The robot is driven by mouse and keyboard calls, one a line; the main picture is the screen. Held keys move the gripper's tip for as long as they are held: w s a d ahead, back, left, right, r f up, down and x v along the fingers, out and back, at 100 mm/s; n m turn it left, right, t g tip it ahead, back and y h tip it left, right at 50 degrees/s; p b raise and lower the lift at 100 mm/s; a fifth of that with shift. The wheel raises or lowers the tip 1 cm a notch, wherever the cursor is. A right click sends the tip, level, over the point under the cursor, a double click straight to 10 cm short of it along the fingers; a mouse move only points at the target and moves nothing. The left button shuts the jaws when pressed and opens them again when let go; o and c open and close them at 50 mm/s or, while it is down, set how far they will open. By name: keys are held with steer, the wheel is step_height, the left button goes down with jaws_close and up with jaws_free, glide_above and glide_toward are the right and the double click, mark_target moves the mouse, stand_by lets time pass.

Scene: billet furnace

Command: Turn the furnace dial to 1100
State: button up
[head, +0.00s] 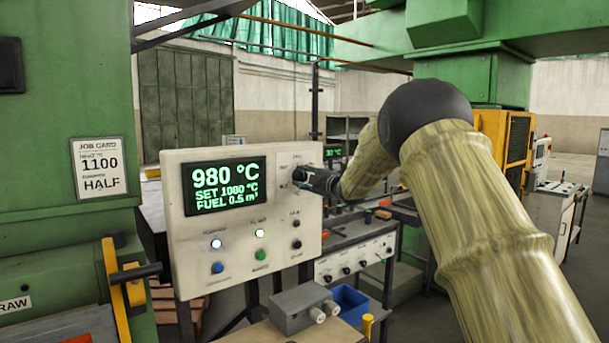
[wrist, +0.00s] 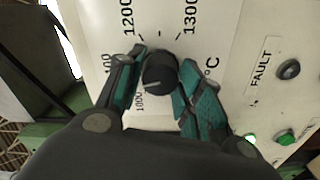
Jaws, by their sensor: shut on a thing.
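The furnace dial (wrist: 160,72) is a round black knob on the pale control panel (head: 188,262). In the wrist view its white pointer line points left, toward the 1000 mark. Marks for 1200 and 1300 show above it. My gripper (wrist: 158,80) is shut on the dial, one teal finger on each side. In the head view my gripper (head: 303,176) reaches the panel's upper right from the right and hides most of the dial. The display (head: 225,185) reads 980 °C, SET 1000 °C, FUEL 0.5 m³.
A job card (head: 101,167) on the green housing reads 1100 and HALF. Below the display are lit lamps, a blue button (head: 217,268) and a green button (head: 261,255). A grey box (head: 303,307) and a blue bin (head: 350,302) stand in front, lower down.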

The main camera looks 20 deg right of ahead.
steer(key=shift+d+m+p, duration=0.1)
steer(key=shift+m+p, duration=0.4)
steer(key=shift+m, duration=0.6)
steer(key=o, duration=1.1)
steer(key=shift+s, duration=0.2)
steer(key=v, duration=1.1)
steer(key=shift+s+d, duration=0.2)
steer(key=shift+s, duration=0.1)
steer(key=shift+f, duration=0.1)
